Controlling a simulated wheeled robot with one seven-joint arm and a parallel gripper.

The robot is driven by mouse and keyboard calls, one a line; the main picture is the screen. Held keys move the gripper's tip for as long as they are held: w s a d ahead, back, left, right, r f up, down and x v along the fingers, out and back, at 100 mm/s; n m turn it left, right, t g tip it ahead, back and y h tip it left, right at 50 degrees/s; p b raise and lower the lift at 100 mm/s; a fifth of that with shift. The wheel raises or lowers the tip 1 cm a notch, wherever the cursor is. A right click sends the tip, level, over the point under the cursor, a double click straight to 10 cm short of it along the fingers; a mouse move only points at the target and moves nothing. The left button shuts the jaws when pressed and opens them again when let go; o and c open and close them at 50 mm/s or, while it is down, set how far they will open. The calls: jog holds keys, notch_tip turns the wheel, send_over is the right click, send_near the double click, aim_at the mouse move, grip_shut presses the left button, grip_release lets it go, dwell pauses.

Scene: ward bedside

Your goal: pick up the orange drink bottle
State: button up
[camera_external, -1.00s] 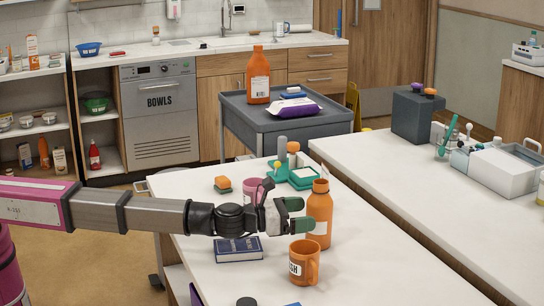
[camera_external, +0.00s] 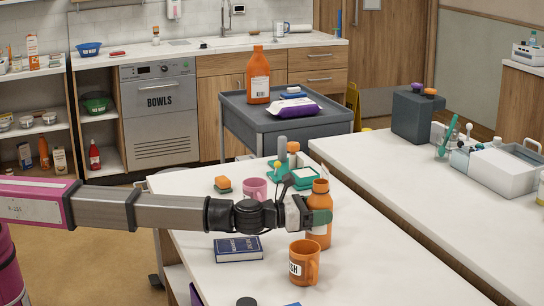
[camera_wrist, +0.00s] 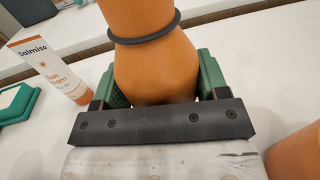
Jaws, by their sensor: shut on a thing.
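The orange drink bottle (camera_external: 320,199) stands upright on the white table, with a pale label low on its side. In the wrist view the bottle (camera_wrist: 155,60) fills the space between my fingers, with a dark ring around it above them. My gripper (camera_external: 318,217) has its green fingers at the bottle's upper body. In the wrist view my gripper (camera_wrist: 160,85) is shut on it, one finger on each side. The bottle's lower part is hidden in the wrist view.
An orange mug (camera_external: 303,264) stands close in front of the bottle. A blue book (camera_external: 238,250) lies under my arm. A pink mug (camera_external: 255,188) and a green tray (camera_external: 306,180) are behind. A sunscreen tube (camera_wrist: 48,65) is left in the wrist view. The table's right side is clear.

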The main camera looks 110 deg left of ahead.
jog(key=shift+r, duration=0.15)
jog(key=shift+r, duration=1.35)
jog(key=s+a+r, duration=0.7)
jog(key=s+r, duration=0.1)
jog(key=s, duration=0.1)
jog(key=shift+a, duration=0.1)
jog(key=shift+f, duration=0.1)
dwell(2.1)
